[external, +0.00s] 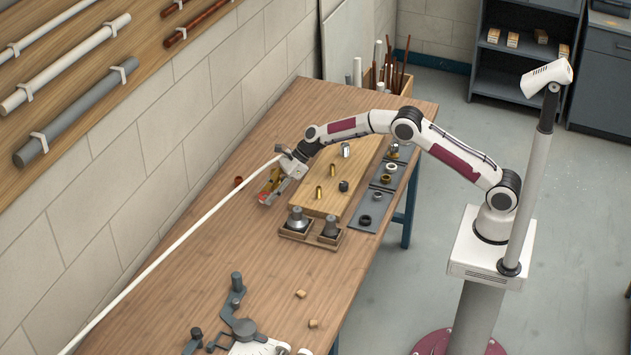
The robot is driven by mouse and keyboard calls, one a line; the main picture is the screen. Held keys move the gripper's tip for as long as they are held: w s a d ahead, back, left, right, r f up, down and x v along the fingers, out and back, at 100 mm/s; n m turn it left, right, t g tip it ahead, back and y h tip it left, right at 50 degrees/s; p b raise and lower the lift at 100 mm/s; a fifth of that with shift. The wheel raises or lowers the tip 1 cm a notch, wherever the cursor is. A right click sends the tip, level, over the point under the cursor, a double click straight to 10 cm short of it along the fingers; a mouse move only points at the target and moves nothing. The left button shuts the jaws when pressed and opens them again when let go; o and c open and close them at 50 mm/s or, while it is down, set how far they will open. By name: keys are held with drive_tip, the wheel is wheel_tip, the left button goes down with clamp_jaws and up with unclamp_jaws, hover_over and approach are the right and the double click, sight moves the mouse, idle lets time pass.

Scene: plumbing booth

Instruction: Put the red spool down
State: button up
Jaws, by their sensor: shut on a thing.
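My gripper (266,199) is over the far part of the wooden workbench, left of the light wooden board. It points down and is shut on a small red piece, the red spool (265,195), which is mostly hidden by the fingers. Yellow parts show beside it. I cannot tell whether the spool touches the bench. Another small dark red piece (239,181) sits on the bench to the left, apart from my gripper.
A long white pipe or hose (170,257) runs from beside my gripper to the lower left. The board (345,185) holds brass and dark fittings. A wooden tray (297,234) with two metal fittings stands in front. A grey clamp-like device (240,327) is nearer; bench between is mostly clear.

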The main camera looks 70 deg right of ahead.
drive_tip(key=shift+f, duration=1.45)
drive_tip(key=shift+f, duration=0.15)
drive_tip(key=o, duration=0.9)
drive_tip(key=shift+r, duration=0.2)
drive_tip(key=shift+r, duration=0.1)
drive_tip(key=shift+v, duration=5.95)
